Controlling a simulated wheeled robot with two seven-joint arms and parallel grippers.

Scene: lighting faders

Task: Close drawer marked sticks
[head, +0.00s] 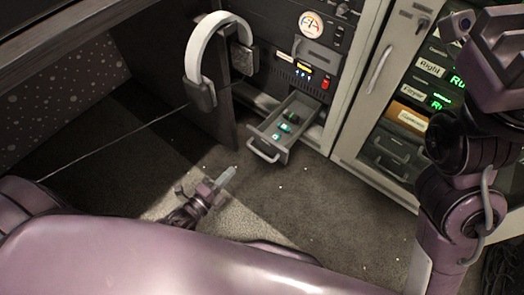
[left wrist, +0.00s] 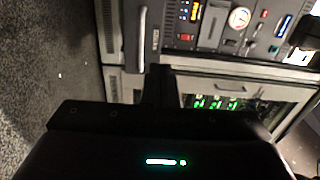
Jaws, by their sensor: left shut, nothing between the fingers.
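An open drawer (head: 297,108) juts from the low part of the dark equipment rack in the head view. It has a pale bar handle (head: 263,151) on its front, and a few small green-lit items lie inside. I cannot read a "sticks" marking on it. My left gripper (head: 228,175) is shut and empty, in front of and to the left of the drawer handle, apart from it. In the left wrist view the dark gripper body fills the bottom, and its fingers (left wrist: 159,85) point toward the rack. My right arm shows at the right, but its fingers are not visible.
White headphones (head: 208,45) hang on the dark desk side panel left of the drawer. A thin cable runs left from there. A second cabinet (head: 385,75) with handles and green displays stands to the right. Carpet (head: 310,200) in front of the drawer is clear.

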